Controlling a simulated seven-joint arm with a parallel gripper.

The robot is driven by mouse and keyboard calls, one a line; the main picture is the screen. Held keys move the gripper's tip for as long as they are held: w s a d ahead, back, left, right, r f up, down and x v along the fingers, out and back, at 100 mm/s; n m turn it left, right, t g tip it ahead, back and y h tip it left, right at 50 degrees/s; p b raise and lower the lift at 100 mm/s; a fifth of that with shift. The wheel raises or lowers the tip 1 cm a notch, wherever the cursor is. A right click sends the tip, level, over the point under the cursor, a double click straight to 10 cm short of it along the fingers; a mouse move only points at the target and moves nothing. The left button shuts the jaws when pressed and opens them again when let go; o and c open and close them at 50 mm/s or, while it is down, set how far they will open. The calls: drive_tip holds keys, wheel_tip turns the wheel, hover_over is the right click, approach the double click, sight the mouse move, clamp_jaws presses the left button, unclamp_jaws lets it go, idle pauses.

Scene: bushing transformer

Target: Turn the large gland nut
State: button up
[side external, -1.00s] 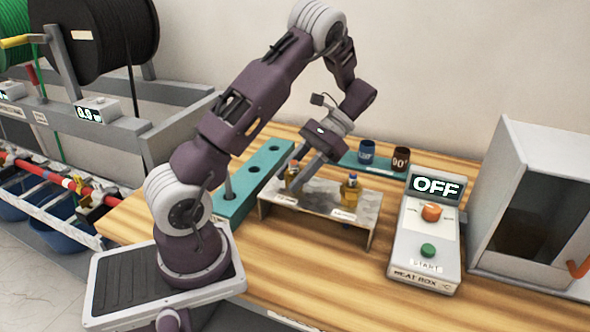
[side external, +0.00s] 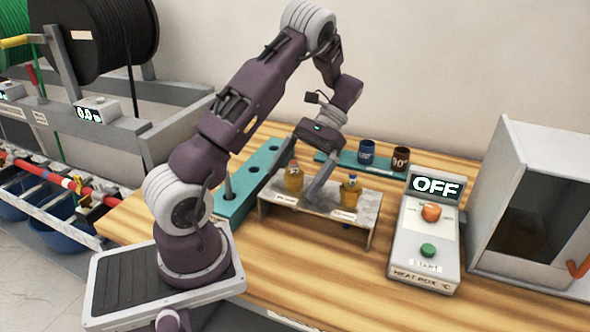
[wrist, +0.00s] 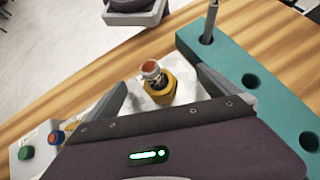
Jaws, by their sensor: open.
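Two brass glands stand upright on a low metal stand (side external: 318,203). The larger gland (side external: 293,179), with an orange-red top, is on the left; a smaller gland (side external: 350,190) with a blue cap is on the right. My gripper (side external: 311,194) reaches down at the larger gland, with one finger showing between the two glands. In the wrist view the larger gland (wrist: 158,88) stands between my two spread fingers, with visible gaps on both sides. My gripper is open and holds nothing. The label texts on the stand are too small to read.
A teal rack with holes (side external: 255,178) and an upright rod stands left of the stand. A teal holder with two cups (side external: 367,152) is behind. The heat box control (side external: 427,235), reading OFF, and a grey cabinet (side external: 535,200) are right. Bare wood lies in front.

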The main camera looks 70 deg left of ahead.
drive_tip(key=shift+v, duration=2.95)
drive_tip(key=shift+r, duration=0.1)
drive_tip(key=d+m+y, duration=0.1)
drive_tip(key=m+y, duration=0.1)
drive_tip(key=w+d+r+m+y, duration=0.1)
drive_tip(key=d+m+y, duration=0.1)
drive_tip(key=m, duration=0.1)
drive_tip(key=w+d+r+m+y, duration=0.1)
drive_tip(key=m+y, duration=0.2)
drive_tip(key=shift+w+d+r, duration=0.15)
drive_tip(key=shift+w+d, duration=0.05)
drive_tip(key=shift+s+m+y, duration=0.1)
drive_tip(key=shift+m+y, duration=0.2)
drive_tip(key=shift+m, duration=0.1)
drive_tip(key=x, duration=0.9)
drive_tip(key=shift+s+f, duration=0.15)
drive_tip(key=shift+f, duration=0.1)
